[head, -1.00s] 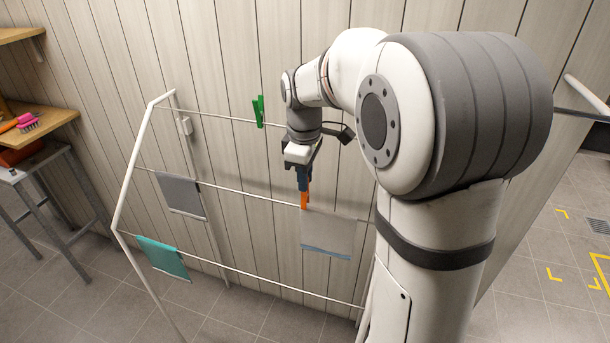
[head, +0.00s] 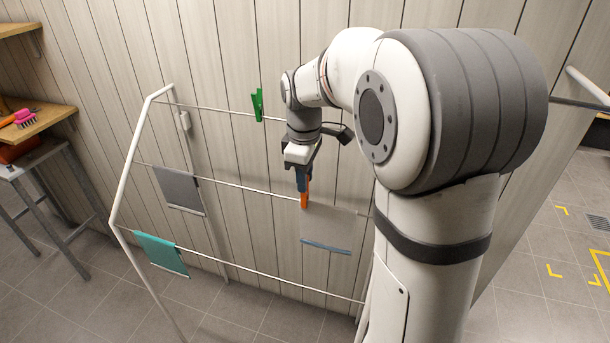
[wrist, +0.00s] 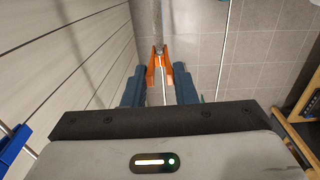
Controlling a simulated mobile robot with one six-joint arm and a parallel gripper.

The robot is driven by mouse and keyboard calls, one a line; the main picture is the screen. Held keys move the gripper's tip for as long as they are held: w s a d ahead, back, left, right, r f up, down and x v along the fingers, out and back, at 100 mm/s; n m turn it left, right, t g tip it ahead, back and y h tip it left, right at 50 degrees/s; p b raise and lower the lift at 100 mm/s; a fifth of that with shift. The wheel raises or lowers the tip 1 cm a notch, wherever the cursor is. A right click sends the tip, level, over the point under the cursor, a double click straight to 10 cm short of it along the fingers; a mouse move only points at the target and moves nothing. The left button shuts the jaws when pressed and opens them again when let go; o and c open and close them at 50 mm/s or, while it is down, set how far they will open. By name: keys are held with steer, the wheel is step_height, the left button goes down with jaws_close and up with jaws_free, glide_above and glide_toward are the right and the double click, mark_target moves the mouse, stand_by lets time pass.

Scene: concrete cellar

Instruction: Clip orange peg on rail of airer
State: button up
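The orange peg (head: 305,198) is at the middle rail (head: 245,188) of the white airer (head: 124,187), at the left end of a pale grey cloth (head: 328,228). In the wrist view the orange peg (wrist: 152,74) lies between my two blue fingers, its sides spread either side of the thin rail (wrist: 163,95). My gripper (head: 302,180) points down from above the rail, and it also shows in the wrist view (wrist: 160,80). The fingers look closed against the peg's sides. Whether the peg's jaws grip the rail cannot be told.
A green peg (head: 257,104) stands on the top rail. A dark grey cloth (head: 178,188) and a teal cloth (head: 161,254) hang to the left. The plank wall (head: 220,60) is close behind. A bench (head: 38,128) with a pink brush (head: 25,118) stands far left.

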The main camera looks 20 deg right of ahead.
steer(key=o, duration=0.6)
step_height(320, 180, up, 8)
steer(key=s+f+m+t, duration=0.1)
steer(key=s+f+m, duration=0.2)
steer(key=s, duration=0.4)
steer(key=s+f+m, duration=0.3)
steer(key=s+m, duration=0.1)
steer(key=s, duration=0.3)
steer(key=s+f+m+t, duration=0.1)
steer(key=s+f+m, duration=0.1)
steer(key=s+m, duration=0.2)
steer(key=shift+s+a+f+t, duration=0.1)
steer(key=shift+s+f+t, duration=0.1)
steer(key=shift+s, duration=0.55)
steer(key=shift+s+f+t, duration=0.1)
steer(key=shift+s+f, duration=0.1)
steer(key=shift+s, duration=0.55)
